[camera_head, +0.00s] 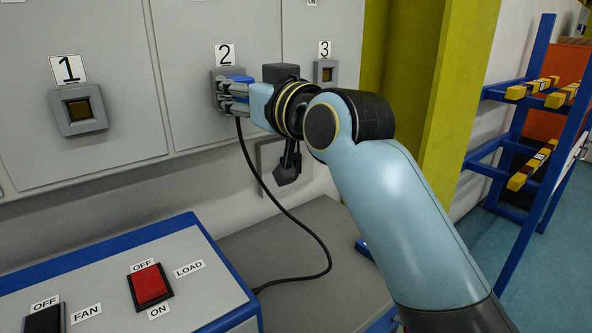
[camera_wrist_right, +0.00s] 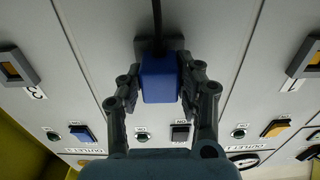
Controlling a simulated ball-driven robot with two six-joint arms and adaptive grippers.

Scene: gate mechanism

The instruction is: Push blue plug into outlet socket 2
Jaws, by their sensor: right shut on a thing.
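The blue plug (camera_wrist_right: 160,79) is between the fingers of my right gripper (camera_wrist_right: 160,92), which is shut on it. In the head view the blue plug (camera_head: 238,79) shows only in part behind the fingers of my right gripper (camera_head: 232,95). The plug is at the grey frame of outlet socket 2 (camera_head: 218,73), under the "2" label. Its black cable hangs down from it. The socket opening is hidden, so I cannot tell how deep the plug sits. My left gripper is not in view.
Socket 1 (camera_head: 78,109) is at the left and socket 3 (camera_head: 326,71) at the right on the grey panel. A blue-grey console (camera_head: 200,262) with a red load switch (camera_head: 149,285) stands in front. A blue rack (camera_head: 540,120) is at the right.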

